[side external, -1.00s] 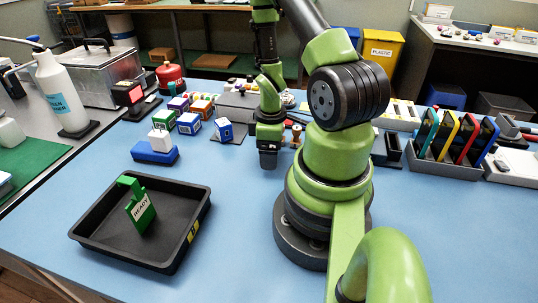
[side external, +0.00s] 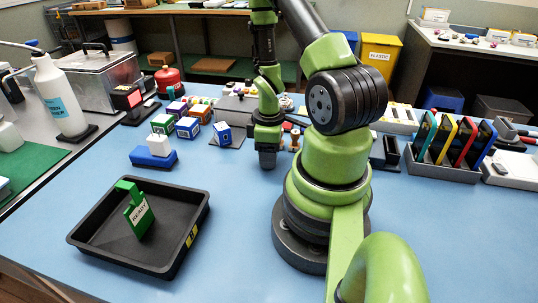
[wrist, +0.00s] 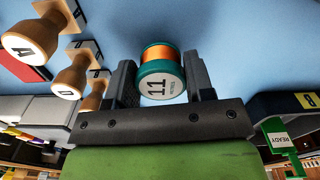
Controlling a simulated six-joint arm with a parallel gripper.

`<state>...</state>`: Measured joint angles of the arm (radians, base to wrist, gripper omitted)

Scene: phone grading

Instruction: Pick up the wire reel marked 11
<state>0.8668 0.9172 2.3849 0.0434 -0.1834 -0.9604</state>
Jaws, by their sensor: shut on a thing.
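The wire reel marked 11 (wrist: 158,86) shows in the wrist view, with teal end flanges, orange wire and a white label. It sits between the two fingers of my gripper (wrist: 160,82), which are shut on it. In the side view my gripper (side external: 267,160) points down, low at the blue table, and the reel cannot be made out there.
Wooden-handled stamps, such as the one marked A (wrist: 28,38), stand close to my gripper. A black tray (side external: 190,232) with a green READY tag (side external: 138,213) lies at front left. Coloured boxes, like a blue-white one (side external: 222,133), stand left of my gripper.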

